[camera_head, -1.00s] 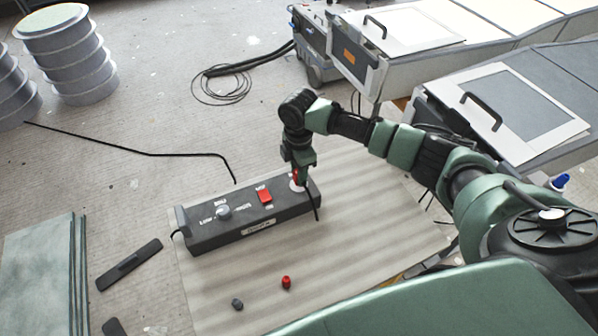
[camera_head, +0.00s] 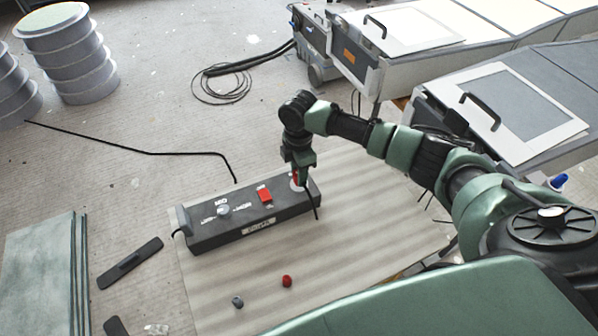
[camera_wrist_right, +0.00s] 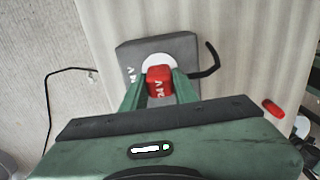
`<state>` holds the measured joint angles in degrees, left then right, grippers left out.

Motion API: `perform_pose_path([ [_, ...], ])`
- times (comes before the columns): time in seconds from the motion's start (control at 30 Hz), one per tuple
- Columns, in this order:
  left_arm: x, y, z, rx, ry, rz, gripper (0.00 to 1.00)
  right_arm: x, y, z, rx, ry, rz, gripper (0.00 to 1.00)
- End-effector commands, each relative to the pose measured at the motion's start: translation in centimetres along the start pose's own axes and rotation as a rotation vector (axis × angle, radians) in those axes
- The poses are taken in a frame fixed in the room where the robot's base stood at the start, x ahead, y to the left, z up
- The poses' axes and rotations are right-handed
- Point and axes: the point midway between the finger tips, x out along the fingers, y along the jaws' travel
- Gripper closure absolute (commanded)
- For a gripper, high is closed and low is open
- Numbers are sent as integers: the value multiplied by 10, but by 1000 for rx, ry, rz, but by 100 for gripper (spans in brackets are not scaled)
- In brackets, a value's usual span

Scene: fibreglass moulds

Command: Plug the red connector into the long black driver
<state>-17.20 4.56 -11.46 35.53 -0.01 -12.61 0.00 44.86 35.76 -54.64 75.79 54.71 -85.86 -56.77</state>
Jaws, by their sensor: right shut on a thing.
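The long black driver (camera_head: 240,232) lies on a pale mat, with a grey knob, a red switch and white lettering on top. A white round socket area is at its right end; it also shows in the wrist view (camera_wrist_right: 151,63). My right gripper (camera_head: 300,181) points down over that end. It is shut on the red connector (camera_wrist_right: 159,82), which sits between the green fingers over the white ring. A short black cable hangs beside it. I cannot tell whether the connector is seated or just above the socket. The left gripper is not in view.
A red cap (camera_head: 287,281) and a grey cap (camera_head: 237,302) lie on the striped mat (camera_head: 350,240) in front of the driver. Black bars lie at the left near green panels (camera_head: 45,265). Grey machines (camera_head: 520,110) stand at the right.

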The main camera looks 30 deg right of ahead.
Motion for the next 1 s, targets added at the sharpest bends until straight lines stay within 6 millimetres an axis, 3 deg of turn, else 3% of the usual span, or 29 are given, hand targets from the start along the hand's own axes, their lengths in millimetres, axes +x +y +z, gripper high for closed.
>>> perform_pose_path([
  [0.4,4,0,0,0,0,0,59,9,0,0,0,0,0,100],
  [0.43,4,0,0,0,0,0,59,9,0,0,0,0,0,66],
  [0.5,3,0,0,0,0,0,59,8,0,0,0,0,0,46],
  [0.83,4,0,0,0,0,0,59,7,0,0,0,0,0,46],
  [1.0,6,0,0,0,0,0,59,-10,1,0,-1,1,4,46],
])
